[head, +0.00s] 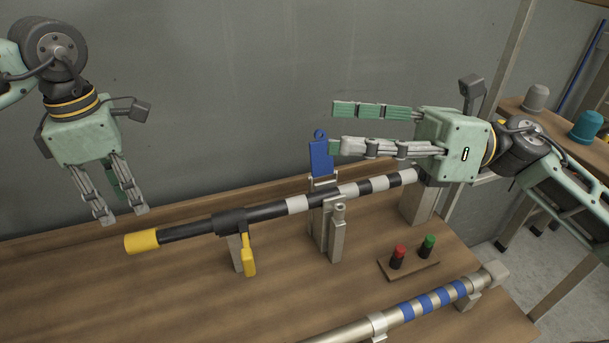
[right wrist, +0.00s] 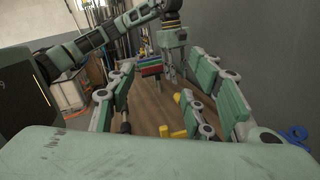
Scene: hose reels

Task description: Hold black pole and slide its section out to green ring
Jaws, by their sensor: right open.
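The black pole (head: 190,230) lies across supports on the bench. It has a yellow end cap (head: 142,243), a black collar with a yellow lever (head: 248,256), and a thinner black-and-white banded section (head: 348,191) to the right. I cannot make out a green ring on it. My left gripper (head: 123,214) is open and empty, above and behind the yellow end. My right gripper (head: 337,126) is open above the banded section, fingers pointing left. Its lower fingertip overlaps a blue tag (head: 320,158); contact is unclear. Its fingers also show in the right wrist view (right wrist: 165,100).
A metal pole with blue bands (head: 427,302) lies at the front right. A small board (head: 408,265) holds a red and a green button. Metal posts (head: 330,232) hold the black pole. A grey wall rises behind the bench. The front left bench is clear.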

